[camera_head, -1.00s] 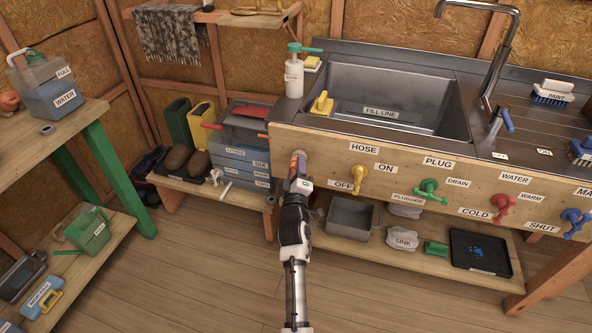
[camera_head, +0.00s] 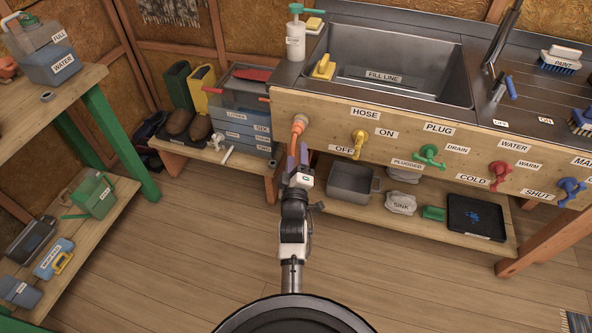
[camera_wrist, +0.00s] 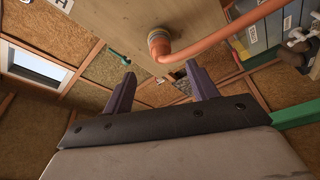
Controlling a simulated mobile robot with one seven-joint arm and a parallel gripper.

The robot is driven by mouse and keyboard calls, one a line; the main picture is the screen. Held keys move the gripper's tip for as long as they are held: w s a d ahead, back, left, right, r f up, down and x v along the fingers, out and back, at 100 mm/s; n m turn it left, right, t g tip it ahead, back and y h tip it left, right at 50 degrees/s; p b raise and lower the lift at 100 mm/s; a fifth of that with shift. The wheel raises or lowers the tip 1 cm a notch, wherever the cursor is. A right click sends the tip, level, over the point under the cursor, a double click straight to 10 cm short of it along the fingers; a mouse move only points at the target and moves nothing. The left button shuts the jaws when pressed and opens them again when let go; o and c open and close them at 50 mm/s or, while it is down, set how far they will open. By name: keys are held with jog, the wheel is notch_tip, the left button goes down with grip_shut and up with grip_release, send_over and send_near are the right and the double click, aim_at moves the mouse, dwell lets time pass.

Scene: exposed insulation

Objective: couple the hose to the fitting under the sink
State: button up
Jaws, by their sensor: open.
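My gripper (camera_head: 297,156) is open and empty, with purple fingers, just below and in front of the fitting. In the wrist view its fingertips (camera_wrist: 159,74) stand apart and clear of the hose. The rest of the hose is partly hidden behind my gripper in the head view.
A yellow valve handle (camera_head: 359,143) is on the panel right of the fitting, with green, red and blue handles further along. A grey bin (camera_head: 352,190) stands on the shelf under the sink. A low bench (camera_head: 245,160) with boxes is to the left. The floor in front is clear.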

jog(key=s, duration=0.4)
jog(key=shift+s+a+f+b, duration=0.1)
jog(key=shift+s+f+b, duration=0.25)
jog(key=shift+s, duration=0.05)
dwell(0.4)
